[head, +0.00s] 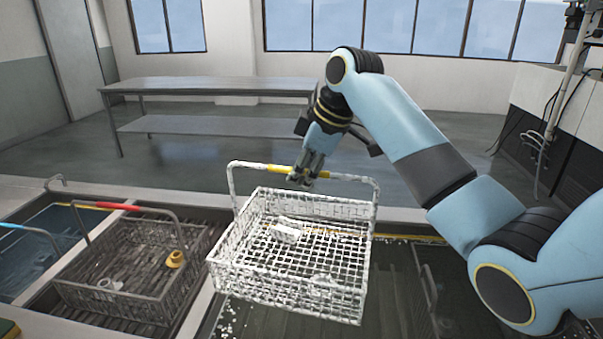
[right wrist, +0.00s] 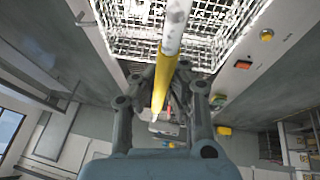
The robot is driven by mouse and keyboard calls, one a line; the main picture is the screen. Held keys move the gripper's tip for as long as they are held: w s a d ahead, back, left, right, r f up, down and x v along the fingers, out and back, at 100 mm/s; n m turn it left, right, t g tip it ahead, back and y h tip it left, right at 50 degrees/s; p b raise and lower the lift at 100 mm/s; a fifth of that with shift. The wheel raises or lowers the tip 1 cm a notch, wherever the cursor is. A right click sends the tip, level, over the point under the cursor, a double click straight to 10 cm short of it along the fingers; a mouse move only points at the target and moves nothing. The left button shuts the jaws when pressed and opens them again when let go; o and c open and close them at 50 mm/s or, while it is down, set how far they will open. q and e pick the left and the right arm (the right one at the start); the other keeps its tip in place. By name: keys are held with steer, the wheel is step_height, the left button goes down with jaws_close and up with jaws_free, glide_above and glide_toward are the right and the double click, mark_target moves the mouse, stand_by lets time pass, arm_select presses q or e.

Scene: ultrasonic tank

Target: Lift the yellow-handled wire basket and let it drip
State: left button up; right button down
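The yellow-handled wire basket (head: 292,284) is coated in white foam and hangs over the dark tank (head: 385,290) in the head view. A pale part (head: 286,233) lies inside it. My right gripper (head: 301,177) is shut on the yellow grip (head: 282,169) at the middle of the basket's handle. In the right wrist view the yellow grip (right wrist: 165,75) runs between the fingers, with the white mesh (right wrist: 130,18) beyond. The basket looks slightly tilted. I cannot make out falling drops. My left gripper is not in view.
A red-handled basket (head: 185,290) stands in the compartment to the left, holding a brass-coloured part (head: 175,259) and a pale part. A blue-handled basket (head: 20,228) shows at the far left edge by blue liquid. A metal table (head: 215,84) stands behind, across open floor.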

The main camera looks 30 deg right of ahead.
step_height(320, 180, up, 4)
steer(key=p, duration=0.4)
steer(key=shift+r, duration=0.15)
steer(key=shift+w+r, duration=0.1)
steer(key=shift+r, duration=0.7)
